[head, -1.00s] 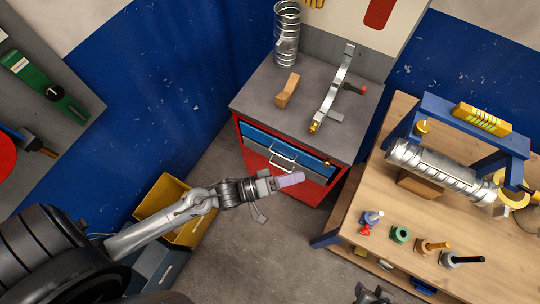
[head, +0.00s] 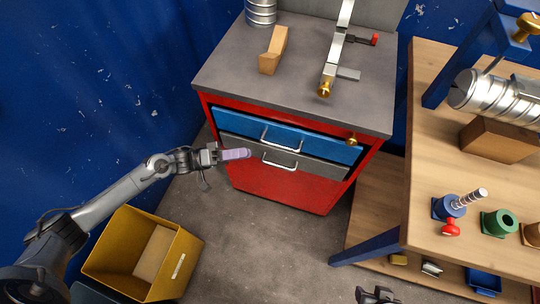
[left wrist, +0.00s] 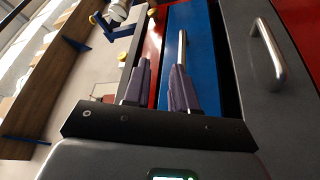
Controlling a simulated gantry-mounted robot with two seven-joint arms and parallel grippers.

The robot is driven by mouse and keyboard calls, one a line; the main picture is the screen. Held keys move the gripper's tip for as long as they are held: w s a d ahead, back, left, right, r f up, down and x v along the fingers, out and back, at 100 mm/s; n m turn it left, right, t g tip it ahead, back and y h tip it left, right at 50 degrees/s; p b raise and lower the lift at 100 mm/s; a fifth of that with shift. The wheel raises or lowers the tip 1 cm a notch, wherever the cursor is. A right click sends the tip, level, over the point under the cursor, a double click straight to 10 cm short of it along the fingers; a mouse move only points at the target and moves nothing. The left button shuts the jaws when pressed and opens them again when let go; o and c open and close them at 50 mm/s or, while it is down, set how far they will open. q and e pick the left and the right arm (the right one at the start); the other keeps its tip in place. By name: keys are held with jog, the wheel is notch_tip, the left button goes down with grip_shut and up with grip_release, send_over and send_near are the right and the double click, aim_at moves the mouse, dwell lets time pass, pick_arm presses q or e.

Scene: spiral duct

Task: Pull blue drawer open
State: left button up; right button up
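The red cabinet (head: 275,184) has a blue drawer (head: 323,141) on top and a grey drawer (head: 318,165) below it, both looking shut. The blue drawer has a silver bar handle (head: 282,139). My left gripper (head: 248,154) is in front of the cabinet's left part, left of the handles and apart from them in the picture. In the left wrist view, its two purple fingers (left wrist: 161,66) stand apart with nothing between them. The blue drawer (left wrist: 205,60) and its handle (left wrist: 183,48) show just beyond the right finger. My right gripper (head: 378,294) is partly cut off at the bottom edge.
A wooden workbench (head: 430,160) stands right of the cabinet. A yellow bin (head: 105,255) is on the floor at lower left, below my left arm. A wooden block (head: 273,51) and a metal clamp-like tool (head: 336,50) lie on the cabinet top. The floor before the cabinet is clear.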

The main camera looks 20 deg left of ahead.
aim_at(275, 145)
pick_arm(q)
notch_tip(275, 145, down, 3)
jog(key=w+a+m+b, duration=0.1)
jog(key=w+b, duration=0.1)
jog(key=b, duration=0.2)
jog(key=b+x, duration=0.2)
jog(key=x, duration=0.2)
jog(key=b+x, duration=0.2)
jog(key=x, duration=0.3)
jog(key=shift+w+a+f, duration=0.15)
jog(key=shift+w+a, duration=0.05)
jog(key=shift+w, duration=0.2)
jog(key=shift+b+x, duration=0.4)
jog(key=shift+x, duration=0.55)
pick_arm(e)
notch_tip(275, 145, down, 11)
pick_arm(q)
grip_shut()
pick_arm(e)
jog(key=shift+d, duration=0.2)
